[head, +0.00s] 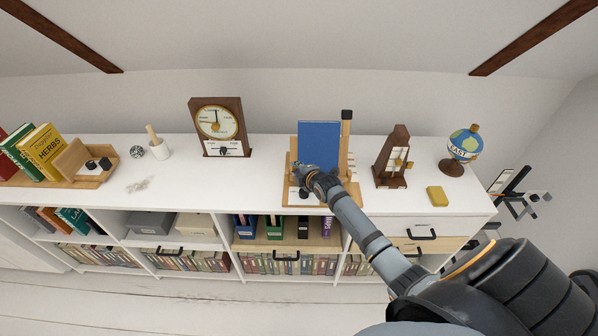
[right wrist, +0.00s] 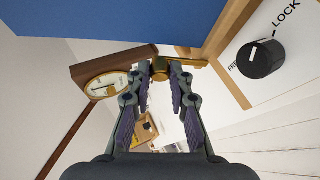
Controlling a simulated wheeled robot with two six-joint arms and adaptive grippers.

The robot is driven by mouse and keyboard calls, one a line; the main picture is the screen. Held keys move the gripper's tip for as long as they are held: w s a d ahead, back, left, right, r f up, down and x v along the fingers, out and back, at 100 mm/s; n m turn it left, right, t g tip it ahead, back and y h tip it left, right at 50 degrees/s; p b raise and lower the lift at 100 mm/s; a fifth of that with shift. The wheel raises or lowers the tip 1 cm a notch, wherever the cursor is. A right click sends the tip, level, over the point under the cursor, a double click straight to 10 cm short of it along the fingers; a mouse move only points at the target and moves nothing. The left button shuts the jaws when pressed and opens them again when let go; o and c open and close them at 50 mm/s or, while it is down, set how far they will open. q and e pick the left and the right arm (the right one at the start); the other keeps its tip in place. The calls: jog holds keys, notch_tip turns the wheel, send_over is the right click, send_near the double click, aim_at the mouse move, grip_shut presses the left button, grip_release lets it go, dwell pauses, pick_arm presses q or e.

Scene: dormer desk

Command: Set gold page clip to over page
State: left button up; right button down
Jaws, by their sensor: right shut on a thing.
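The gold page clip (right wrist: 186,63) shows in the right wrist view as a gold bar below the edge of the blue book (right wrist: 120,20). My right gripper (right wrist: 159,70) is shut on its gold end. In the head view the blue book (head: 320,140) stands upright on a wooden stand (head: 292,160), and my right gripper (head: 303,176) is at the stand's lower left. The clip is hidden there behind my gripper. I cannot tell whether the clip lies over the page. My left gripper is not in view.
A clock (head: 217,125) stands to the left. A wooden metronome-like object (head: 392,160), a yellow block (head: 437,196) and a globe (head: 465,143) stand to the right.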

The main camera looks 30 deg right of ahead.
jog(key=shift+a, duration=0.1)
dwell(0.3)
jog(key=c, duration=1.2)
grip_release()
jog(key=v, duration=1.1)
jog(key=shift+s+r, duration=0.3)
